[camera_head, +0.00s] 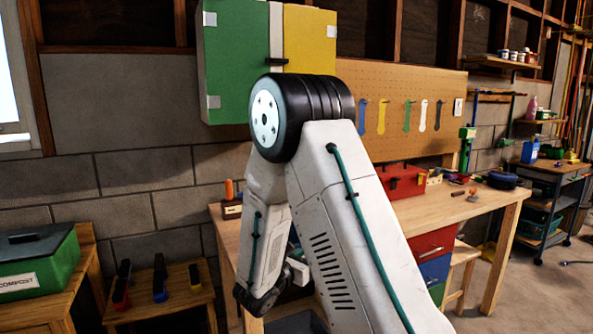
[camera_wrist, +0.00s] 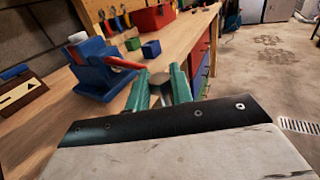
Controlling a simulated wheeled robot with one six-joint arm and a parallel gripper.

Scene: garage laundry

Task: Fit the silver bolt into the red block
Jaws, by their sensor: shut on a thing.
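In the wrist view my gripper (camera_wrist: 160,88) has green fingers and is shut on a small grey, round-topped piece, which looks like the silver bolt (camera_wrist: 159,78). Its lower part is hidden between the fingers. The gripper is over or beside the front edge of the wooden workbench (camera_wrist: 52,118); I cannot tell its height. In the head view my own arm hides the gripper and the held piece. I cannot make out a red block for certain in either view.
A blue vise-like tool (camera_wrist: 95,75) with a red bar stands left of my gripper. A green block (camera_wrist: 133,44) and a blue block (camera_wrist: 151,49) lie farther along. A red toolbox (camera_head: 402,181) stands at the back of the bench. Small items lie at its right.

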